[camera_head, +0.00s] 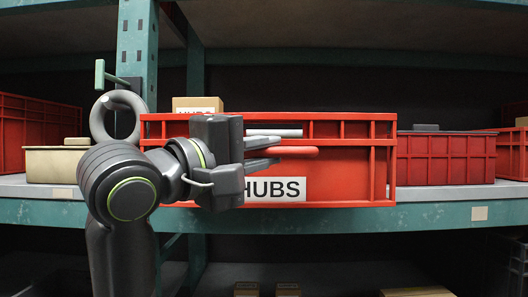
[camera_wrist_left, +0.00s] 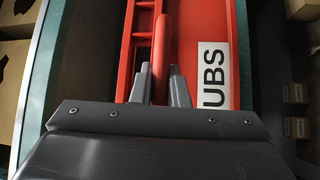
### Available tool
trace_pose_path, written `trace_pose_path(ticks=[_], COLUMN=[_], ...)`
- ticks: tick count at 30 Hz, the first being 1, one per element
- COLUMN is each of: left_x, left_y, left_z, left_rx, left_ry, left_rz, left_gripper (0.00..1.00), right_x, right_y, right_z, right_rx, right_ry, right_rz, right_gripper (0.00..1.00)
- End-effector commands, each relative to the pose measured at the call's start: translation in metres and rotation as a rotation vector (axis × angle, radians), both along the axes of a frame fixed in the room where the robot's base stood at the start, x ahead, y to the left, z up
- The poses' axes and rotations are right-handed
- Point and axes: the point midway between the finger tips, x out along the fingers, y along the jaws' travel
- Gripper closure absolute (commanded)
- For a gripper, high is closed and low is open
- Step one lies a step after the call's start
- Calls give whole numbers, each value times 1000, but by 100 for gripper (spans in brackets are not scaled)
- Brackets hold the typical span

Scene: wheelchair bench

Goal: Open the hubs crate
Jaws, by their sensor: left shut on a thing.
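The red hubs crate (camera_head: 345,178) stands on the shelf, with a white HUBS label (camera_head: 276,189) on its front. Its front panel looks upright. A rounded red handle bar (camera_head: 297,151) runs across the upper front. My left gripper (camera_head: 262,152) is shut on this handle at the crate's front. In the left wrist view the handle (camera_wrist_left: 161,50) lies between the two fingers of the gripper (camera_wrist_left: 160,85). My wrist and gripper hide the left part of the crate front and the label's start. My right gripper is not in view.
A dark red bin (camera_head: 440,158) stands right of the crate, and a beige bin (camera_head: 55,163) stands left. A cardboard box (camera_head: 197,104) shows behind the crate's top. A teal upright (camera_head: 137,45) rises at left. The teal shelf edge (camera_head: 430,214) runs below.

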Motion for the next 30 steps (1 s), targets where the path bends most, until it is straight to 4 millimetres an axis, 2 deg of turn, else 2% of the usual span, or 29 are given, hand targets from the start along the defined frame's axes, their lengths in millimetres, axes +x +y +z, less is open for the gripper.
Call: trace_pose_path(ticks=[5,6,8,22,30], left_x=[0,0,0,-2,-26], left_y=[0,0,0,2,28], left_z=[-1,-1,-1,-1,-7], left_rx=[1,1,1,0,1], left_ry=[2,2,2,-1,-5], left_rz=[-3,-3,-3,1,5], left_gripper=[100,82,77,77,77], right_x=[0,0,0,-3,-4], right_y=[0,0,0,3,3], right_z=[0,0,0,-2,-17], right_rx=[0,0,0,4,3], right_ry=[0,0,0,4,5], right_rz=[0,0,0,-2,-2], right_gripper=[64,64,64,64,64])
